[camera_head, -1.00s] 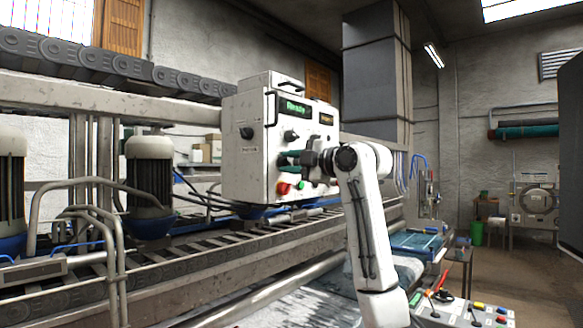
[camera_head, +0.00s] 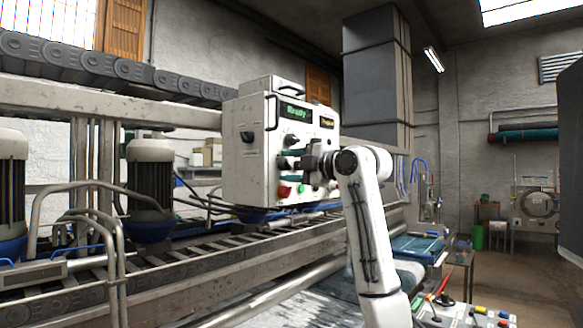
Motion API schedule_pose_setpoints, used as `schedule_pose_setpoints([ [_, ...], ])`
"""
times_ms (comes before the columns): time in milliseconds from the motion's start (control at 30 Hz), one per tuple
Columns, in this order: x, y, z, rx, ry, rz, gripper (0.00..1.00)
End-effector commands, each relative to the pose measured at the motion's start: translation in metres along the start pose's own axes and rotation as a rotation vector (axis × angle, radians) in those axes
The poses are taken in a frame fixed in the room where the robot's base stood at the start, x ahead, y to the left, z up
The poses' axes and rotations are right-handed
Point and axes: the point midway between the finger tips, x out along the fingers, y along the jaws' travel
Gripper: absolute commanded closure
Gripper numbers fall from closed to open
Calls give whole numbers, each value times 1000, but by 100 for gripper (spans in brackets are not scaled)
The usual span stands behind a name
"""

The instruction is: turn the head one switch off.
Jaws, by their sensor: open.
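A white control box (camera_head: 243,165) hangs over the machine, with a green lit display (camera_head: 294,111) on its front. Below the display are dark rotary switches, one of them a knob (camera_head: 291,140) just above and left of my gripper. A red button (camera_head: 284,191) and a green button (camera_head: 301,189) sit lower on the same face. My gripper (camera_head: 285,161) is open, with its fingers at the box front. I cannot tell whether it touches a switch. The gripper and wrist hide part of the panel, and the labels are too small to read.
Another dark knob (camera_head: 246,135) is on the box's left side. Motors (camera_head: 149,185) and pipes stand at left above the conveyor frame. A second control panel (camera_head: 470,316) lies at the lower right. Open floor (camera_head: 515,275) shows at right.

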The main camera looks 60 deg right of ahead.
Motion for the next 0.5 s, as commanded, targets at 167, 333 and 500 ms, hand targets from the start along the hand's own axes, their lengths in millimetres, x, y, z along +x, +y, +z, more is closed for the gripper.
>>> schedule_pose_setpoints([
  [167,-1,0,0,0,-1,1,45],
  [333,-17,-1,1,-1,-1,4,45],
  [500,-49,-2,1,-2,-2,5,45],
])
